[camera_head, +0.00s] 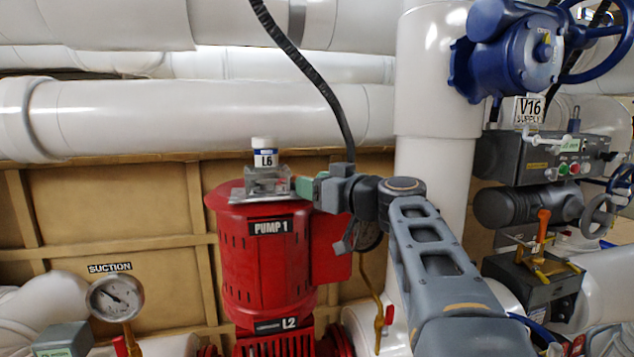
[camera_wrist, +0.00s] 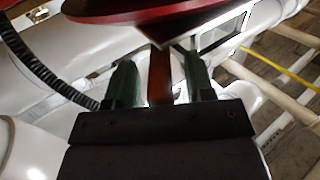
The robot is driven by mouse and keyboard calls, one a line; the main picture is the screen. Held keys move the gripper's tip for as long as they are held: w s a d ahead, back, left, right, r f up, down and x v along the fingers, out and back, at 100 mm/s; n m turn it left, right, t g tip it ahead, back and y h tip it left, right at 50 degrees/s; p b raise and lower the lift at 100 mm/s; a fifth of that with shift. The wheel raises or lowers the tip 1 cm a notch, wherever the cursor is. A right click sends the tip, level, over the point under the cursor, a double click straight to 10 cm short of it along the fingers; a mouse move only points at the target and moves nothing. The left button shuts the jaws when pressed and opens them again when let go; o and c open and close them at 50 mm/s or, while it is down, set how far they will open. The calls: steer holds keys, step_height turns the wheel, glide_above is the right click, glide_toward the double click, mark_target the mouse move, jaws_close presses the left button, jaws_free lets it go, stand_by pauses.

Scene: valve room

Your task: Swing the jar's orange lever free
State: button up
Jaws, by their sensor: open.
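A small white-capped jar (camera_head: 264,143) labelled L6 stands upright in a grey bracket (camera_head: 267,183) on top of the red pump (camera_head: 265,255). I make out no orange lever on this bracket. An orange upright lever (camera_head: 543,226) stands on a dark box at the right, well away from the jar. My gripper (camera_head: 305,187) is at the pump's top, just right of the bracket; contact cannot be told. In the wrist view its two dark green fingers (camera_wrist: 160,80) are apart. A dull red strip (camera_wrist: 159,75) shows between them; whether it is pump or lever is unclear.
A black corrugated hose (camera_head: 310,78) hangs down behind my wrist. A thick white pipe (camera_head: 437,70) rises right of the pump. A blue valve (camera_head: 520,50) and a grey control box (camera_head: 545,157) are at the right. A pressure gauge (camera_head: 115,297) is at lower left.

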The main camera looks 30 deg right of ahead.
jaws_close()
stand_by(0.4)
steer(key=shift+f, duration=0.1)
